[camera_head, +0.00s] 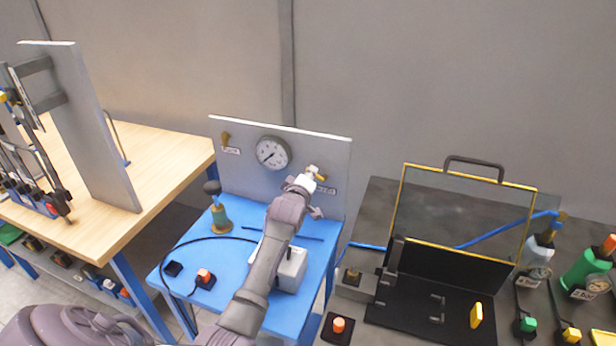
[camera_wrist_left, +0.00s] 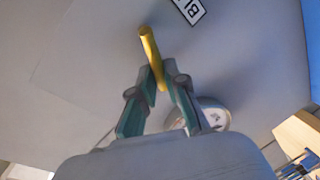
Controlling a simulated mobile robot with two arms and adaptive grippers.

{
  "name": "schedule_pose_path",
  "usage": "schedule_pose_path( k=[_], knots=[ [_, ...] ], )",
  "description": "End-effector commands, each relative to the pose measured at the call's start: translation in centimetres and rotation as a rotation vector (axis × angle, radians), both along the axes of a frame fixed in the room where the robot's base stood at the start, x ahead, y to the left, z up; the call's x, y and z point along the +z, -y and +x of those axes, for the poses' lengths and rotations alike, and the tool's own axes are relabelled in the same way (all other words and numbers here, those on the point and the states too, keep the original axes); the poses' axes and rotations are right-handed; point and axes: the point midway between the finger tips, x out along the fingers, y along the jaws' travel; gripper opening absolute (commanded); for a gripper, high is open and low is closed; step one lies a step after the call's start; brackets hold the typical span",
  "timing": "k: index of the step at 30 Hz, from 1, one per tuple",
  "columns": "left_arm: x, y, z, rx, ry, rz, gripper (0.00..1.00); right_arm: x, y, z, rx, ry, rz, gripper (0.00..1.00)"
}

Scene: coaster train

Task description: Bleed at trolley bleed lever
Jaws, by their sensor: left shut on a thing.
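The yellow bleed lever (camera_head: 316,171) sits on the upright grey panel (camera_head: 240,185) of the blue trolley, right of the round pressure gauge (camera_head: 272,153). My left gripper (camera_head: 309,182) reaches up to it from below. In the left wrist view the two fingers of the left gripper (camera_wrist_left: 158,82) close around the lower end of the yellow lever (camera_wrist_left: 149,45), and its upper part sticks out past the fingertips. A label beginning "BL" (camera_wrist_left: 189,9) is on the panel beside it. The gauge (camera_wrist_left: 214,114) shows partly behind a finger. My right gripper is out of view.
A brass lever (camera_head: 226,138) is at the panel's upper left. A dark bench with a yellow-edged clear guard (camera_head: 455,215) stands right; a wooden table (camera_head: 165,152) left.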

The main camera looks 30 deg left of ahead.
Motion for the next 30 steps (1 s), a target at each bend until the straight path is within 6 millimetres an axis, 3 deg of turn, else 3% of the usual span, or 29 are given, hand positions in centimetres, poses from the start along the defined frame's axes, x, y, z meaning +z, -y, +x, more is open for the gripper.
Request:
schedule_pose_path(
  k=[11, 30],
  knots=[
    [0.9, 1.1, 0.3, -0.001, -0.082, 0.348, 0.00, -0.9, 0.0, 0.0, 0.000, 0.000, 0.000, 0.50],
    [1.6, 3.2, 0.8, 0.000, -0.213, 0.892, 0.00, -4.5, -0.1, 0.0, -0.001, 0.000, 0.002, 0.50]
  ],
)
